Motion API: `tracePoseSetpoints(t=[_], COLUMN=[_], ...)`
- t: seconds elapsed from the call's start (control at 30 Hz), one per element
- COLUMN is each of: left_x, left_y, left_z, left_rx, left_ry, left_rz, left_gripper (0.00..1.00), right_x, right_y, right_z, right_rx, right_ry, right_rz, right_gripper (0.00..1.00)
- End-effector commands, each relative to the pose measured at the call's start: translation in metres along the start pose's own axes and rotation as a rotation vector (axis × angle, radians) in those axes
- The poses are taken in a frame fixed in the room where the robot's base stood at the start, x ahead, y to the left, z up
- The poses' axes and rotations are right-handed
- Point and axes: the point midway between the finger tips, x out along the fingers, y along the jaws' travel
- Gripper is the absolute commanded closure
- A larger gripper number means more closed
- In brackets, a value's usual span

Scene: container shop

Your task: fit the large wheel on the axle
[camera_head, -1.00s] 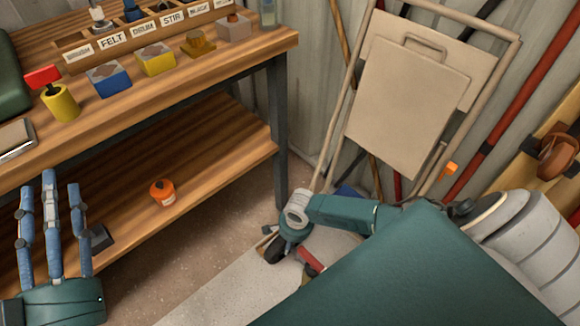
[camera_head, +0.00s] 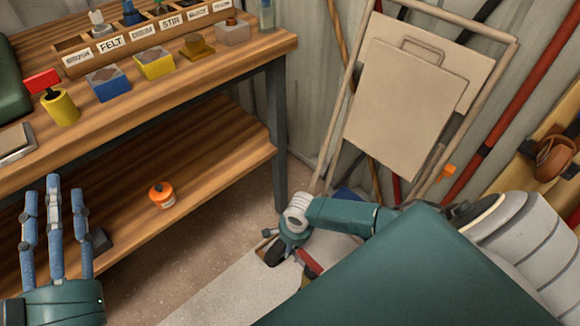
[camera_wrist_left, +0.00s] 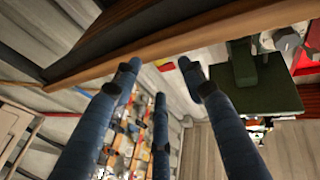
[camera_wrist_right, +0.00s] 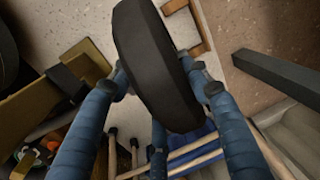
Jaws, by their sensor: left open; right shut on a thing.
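The large wheel (camera_wrist_right: 155,65), black and thick-rimmed, is between the fingers of my right gripper (camera_wrist_right: 162,80) in the right wrist view, tilted and seen mostly edge-on. In the head view a dark round part, apparently this wheel (camera_head: 275,254), shows at the end of my right arm, low above the pale floor strip. My left gripper (camera_head: 56,186) is open and empty, fingers up, in front of the bench's lower shelf; it also shows in the left wrist view (camera_wrist_left: 160,75). I cannot make out the axle clearly in any view.
A wooden workbench (camera_head: 200,70) with labelled bins and coloured blocks stands at the left. An orange jar (camera_head: 162,195) sits on its lower shelf. A folded beige frame (camera_head: 405,95) leans on the wall. In the right wrist view, wooden bars (camera_wrist_right: 185,155) lie below the wheel.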

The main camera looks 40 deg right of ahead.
Motion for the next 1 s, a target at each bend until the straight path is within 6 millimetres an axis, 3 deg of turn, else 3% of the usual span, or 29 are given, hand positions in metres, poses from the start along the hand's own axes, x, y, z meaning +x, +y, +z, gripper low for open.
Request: tracePoseSetpoints(t=[1.0], left_x=[-0.006], left_y=[-0.004], left_z=[0.035], left_rx=[0.003], left_ry=[-0.157], left_rz=[-0.01], left_gripper=[0.58], right_x=[-0.001], right_y=[0.007], right_z=[0.0], right_rx=[0.0], right_ry=[0.0], right_rz=[-0.003], right_gripper=[1.0])
